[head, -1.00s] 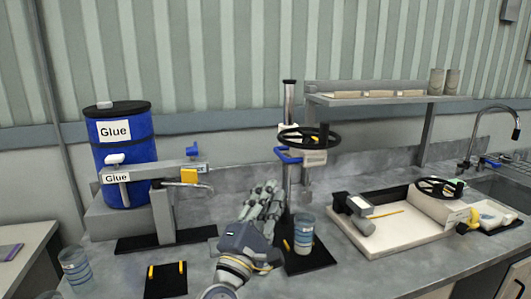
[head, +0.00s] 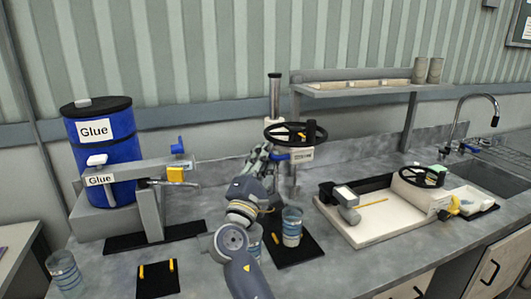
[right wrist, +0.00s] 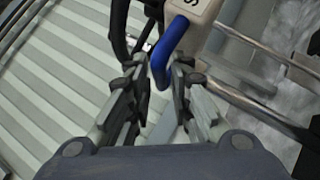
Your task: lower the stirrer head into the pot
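The stirrer stands on a black base with a grey column, a black handwheel (head: 296,133) and a pale, labelled stirrer head (head: 302,155). A blue handle (head: 303,156) sticks out of the head; it also shows in the right wrist view (right wrist: 162,62). The clear pot (head: 292,228) with blue bands stands upright on the base, below the raised head. My right gripper (head: 264,153) is beside the head on its left. In the right wrist view its fingers (right wrist: 163,85) are apart, with the blue handle's end between them; contact cannot be told. My left gripper is not in view.
A blue glue drum (head: 103,150) and a glue dispenser (head: 120,180) stand at the left. A similar cup (head: 64,272) is at the front left; another (head: 254,243) is partly behind my arm. A white tray (head: 375,235) with tools lies right, below a shelf (head: 365,88).

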